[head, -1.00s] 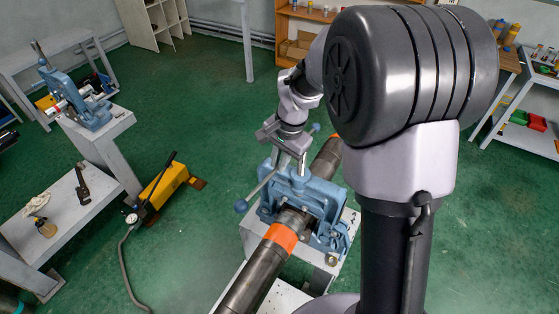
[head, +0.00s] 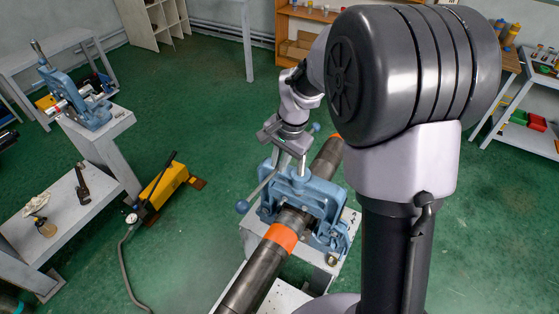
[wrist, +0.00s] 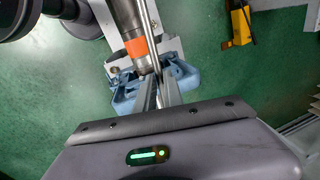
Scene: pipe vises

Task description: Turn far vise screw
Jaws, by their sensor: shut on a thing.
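A blue pipe vise (head: 318,197) stands on a pale stand in the middle of the head view and also shows in the wrist view (wrist: 186,79). A dark pipe (head: 258,275) with orange bands runs through it. A screw handle bar with blue ball ends (head: 242,207) crosses above the vise at a slant. My gripper (head: 297,170) points down over the vise's top and is shut on the handle bar. In the wrist view the bar (wrist: 151,42) runs between the fingers (wrist: 158,88). The exact grip contact is small and partly hidden.
Another blue vise (head: 86,97) stands on a bench at the left. A yellow hydraulic pump (head: 163,186) with a hose lies on the floor left of the stand. A wrench (head: 82,184) lies on a low bench.

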